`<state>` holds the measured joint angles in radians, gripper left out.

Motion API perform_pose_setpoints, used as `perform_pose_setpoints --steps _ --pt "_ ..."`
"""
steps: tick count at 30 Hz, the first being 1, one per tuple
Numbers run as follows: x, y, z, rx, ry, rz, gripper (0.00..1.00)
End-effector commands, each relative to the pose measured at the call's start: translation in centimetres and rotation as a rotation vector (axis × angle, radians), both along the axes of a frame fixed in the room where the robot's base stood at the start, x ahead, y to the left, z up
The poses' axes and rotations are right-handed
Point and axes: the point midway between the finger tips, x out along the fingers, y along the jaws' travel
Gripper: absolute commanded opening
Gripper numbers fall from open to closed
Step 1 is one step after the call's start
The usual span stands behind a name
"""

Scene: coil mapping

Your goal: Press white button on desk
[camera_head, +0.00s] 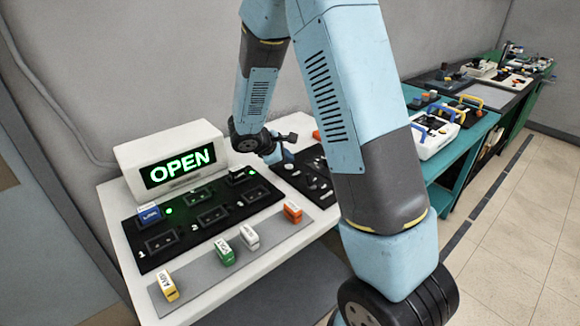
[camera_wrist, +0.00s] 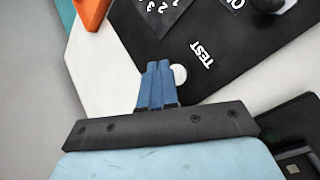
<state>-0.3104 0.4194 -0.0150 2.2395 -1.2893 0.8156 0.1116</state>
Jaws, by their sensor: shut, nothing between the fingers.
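The white button (camera_wrist: 180,75) is a small round disc on a black panel, beside the word TEST, in the wrist view. My gripper (camera_wrist: 158,65) has its blue fingers together and empty, and its tips appear just left of the button, partly overlapping its edge in the picture. I cannot tell whether they touch it. In the head view my gripper (camera_head: 276,157) is over the black panel (camera_head: 297,182) on the white desk (camera_head: 110,200). My own arm hides part of that panel, and the button cannot be made out there.
A lit OPEN sign (camera_head: 180,165) stands at the back of the desk. A black slotted board (camera_head: 185,232) lies before it, and a grey strip (camera_head: 215,275) holds several coloured blocks. An orange object (camera_wrist: 92,12) is near the panel. More benches with devices stand at right.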

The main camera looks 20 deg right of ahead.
Motion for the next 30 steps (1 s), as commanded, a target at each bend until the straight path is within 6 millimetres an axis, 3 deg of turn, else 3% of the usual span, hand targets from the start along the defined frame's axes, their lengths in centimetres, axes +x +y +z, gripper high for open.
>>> perform_pose_setpoints --steps 30 --pt "-0.18 0.04 -0.97 0.0 0.001 0.001 0.0"
